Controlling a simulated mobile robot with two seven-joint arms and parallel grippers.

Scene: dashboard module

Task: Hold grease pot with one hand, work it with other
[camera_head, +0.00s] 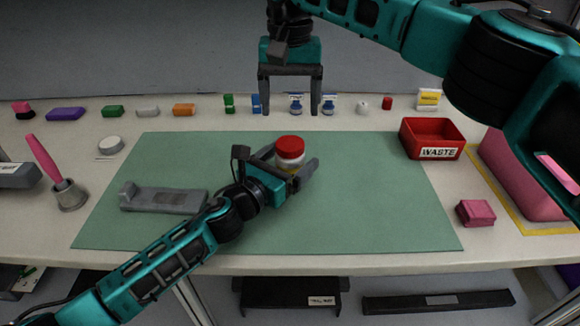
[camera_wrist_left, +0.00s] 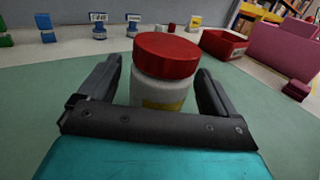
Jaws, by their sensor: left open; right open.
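The grease pot (camera_head: 290,151) is a white jar with a red lid and a yellow label, upright on the green mat (camera_head: 375,210). My left gripper (camera_head: 293,172) is open, low at the mat, with its fingers on either side of the pot. In the left wrist view the pot (camera_wrist_left: 163,88) stands between the two fingers (camera_wrist_left: 161,90), with a gap visible on each side. The lid is on the pot. My right gripper (camera_head: 290,108) is open and empty, pointing down above the back of the table, behind the pot.
A grey holder (camera_head: 163,198) lies on the mat at left. A red waste bin (camera_head: 432,138) and a pink box (camera_head: 475,213) stand to the right. Several small coloured items line the table's back edge. A cup with a pink-handled brush (camera_head: 68,196) stands at far left. The mat's right half is clear.

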